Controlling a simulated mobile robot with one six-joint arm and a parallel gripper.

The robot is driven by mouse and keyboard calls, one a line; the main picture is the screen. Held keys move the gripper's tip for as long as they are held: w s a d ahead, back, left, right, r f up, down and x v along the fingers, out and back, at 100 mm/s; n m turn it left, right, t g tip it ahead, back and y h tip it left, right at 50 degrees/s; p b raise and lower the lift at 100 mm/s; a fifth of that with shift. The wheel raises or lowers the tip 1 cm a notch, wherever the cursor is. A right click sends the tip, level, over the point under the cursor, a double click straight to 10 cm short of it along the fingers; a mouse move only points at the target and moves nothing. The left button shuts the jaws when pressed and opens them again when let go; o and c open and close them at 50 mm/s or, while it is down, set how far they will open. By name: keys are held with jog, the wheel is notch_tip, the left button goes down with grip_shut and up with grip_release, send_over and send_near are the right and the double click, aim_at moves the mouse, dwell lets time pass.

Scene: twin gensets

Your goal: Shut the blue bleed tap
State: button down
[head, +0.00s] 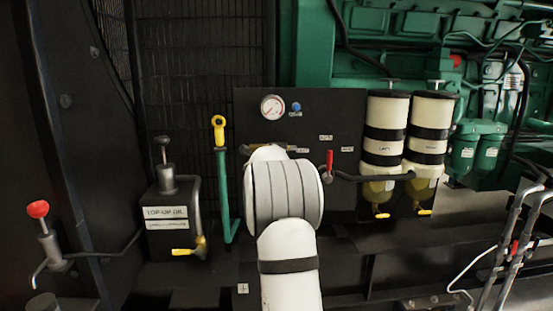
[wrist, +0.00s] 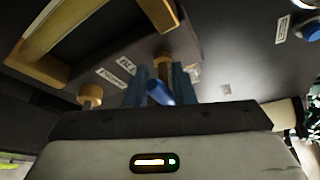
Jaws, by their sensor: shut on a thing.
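The blue bleed tap shows in the wrist view as a short blue handle (wrist: 160,93) below a brass stem (wrist: 163,62) on the dark panel. My gripper (wrist: 160,88) has its two blue-grey fingers on either side of this handle and is shut on it. The handle looks slightly tilted in the picture. In the head view my white arm covers the tap and my gripper.
A gauge (head: 272,107) and a round blue knob (head: 296,107) sit above on the panel (head: 345,118). A red lever (head: 329,163) and filter bowls (head: 387,130) are to the right. A brass bar frame (wrist: 52,42) and a brass knob (wrist: 90,95) are close by.

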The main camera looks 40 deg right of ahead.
jog(key=shift+f, duration=0.1)
dwell(0.3)
jog(key=c, duration=1.5)
grip_release()
jog(key=shift+d, duration=0.15)
jog(key=shift+o, duration=1.2)
jog(key=v, duration=0.8)
jog(key=shift+p, duration=0.3)
jog(key=shift+w, duration=0.1)
